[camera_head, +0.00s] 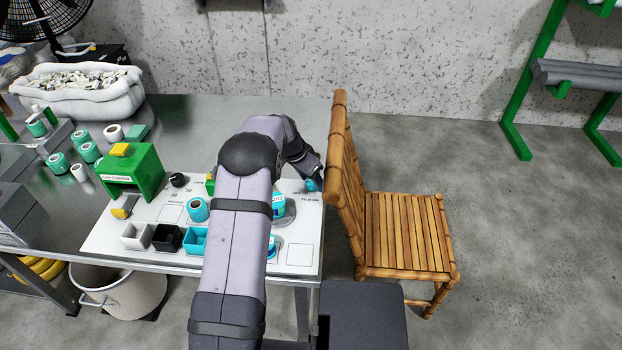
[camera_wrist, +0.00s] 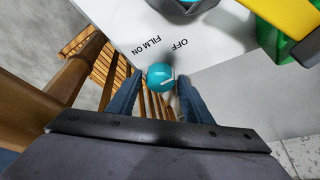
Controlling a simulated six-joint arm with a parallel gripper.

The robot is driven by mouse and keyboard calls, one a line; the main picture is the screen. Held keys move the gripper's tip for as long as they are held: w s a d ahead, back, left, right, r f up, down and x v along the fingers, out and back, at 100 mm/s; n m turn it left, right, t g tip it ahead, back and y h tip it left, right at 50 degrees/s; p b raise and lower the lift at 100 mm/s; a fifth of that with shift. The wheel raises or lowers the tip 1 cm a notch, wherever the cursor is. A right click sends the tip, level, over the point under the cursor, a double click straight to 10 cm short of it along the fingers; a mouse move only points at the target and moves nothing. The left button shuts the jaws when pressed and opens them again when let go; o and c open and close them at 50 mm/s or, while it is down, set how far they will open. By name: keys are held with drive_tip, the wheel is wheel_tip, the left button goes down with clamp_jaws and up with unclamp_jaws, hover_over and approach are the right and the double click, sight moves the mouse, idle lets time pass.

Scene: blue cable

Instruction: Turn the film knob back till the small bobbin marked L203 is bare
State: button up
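The teal film knob (camera_wrist: 158,76) has a white pointer line and stands by the "OFF" and "FILM ON" print on the white board. In the wrist view my gripper (camera_wrist: 160,84) is open, one finger on each side of the knob, with narrow gaps showing. In the head view my gripper (camera_head: 314,181) is at the board's right edge, beside the chair back. A teal-wrapped bobbin (camera_head: 279,206) on the board is partly hidden by my arm. Another teal bobbin (camera_head: 197,208) stands to its left. I cannot read L203 on either.
A bamboo chair (camera_head: 408,232) stands close against the right of the white board (camera_head: 98,240). A green dispenser (camera_head: 140,172), several loose rolls and small open boxes (camera_head: 167,238) occupy the left. A blank marked square (camera_head: 300,254) lies at the front right.

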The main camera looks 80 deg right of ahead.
drive_tip(key=shift+o, duration=0.3)
drive_tip(key=b+v, duration=0.1)
drive_tip(key=v, duration=0.6)
drive_tip(key=shift+r, duration=0.15)
drive_tip(key=shift+a, duration=0.1)
